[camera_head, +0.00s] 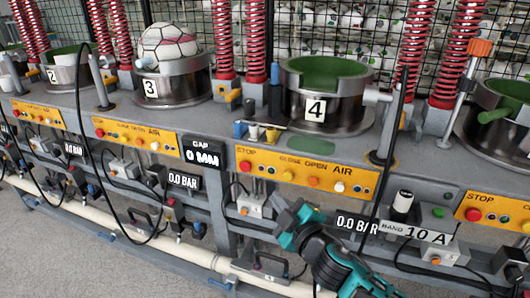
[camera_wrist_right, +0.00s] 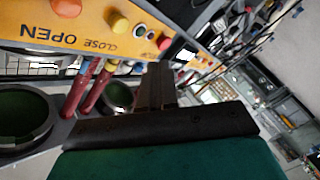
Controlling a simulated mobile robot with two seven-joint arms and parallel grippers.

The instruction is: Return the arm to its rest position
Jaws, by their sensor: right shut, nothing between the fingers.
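My right arm, teal and black, comes in at the bottom of the head view. Its gripper (camera_head: 286,210) is in front of the press bench, below the yellow panel of station 4 (camera_head: 300,170). In the right wrist view the dark fingers (camera_wrist_right: 156,82) are together with nothing between them. The yellow panel (camera_wrist_right: 100,30) with its buttons shows close by in that view. The fingers appear apart from the panel, though the exact gap is hard to judge. My left gripper is not in view.
Cup 4 (camera_head: 322,98) has a green inside and no ball showing. Red springs, hanging black cables (camera_head: 378,200) and a pale pipe (camera_head: 190,253) surround the bench. Grey floor (camera_head: 60,260) is clear at the lower left.

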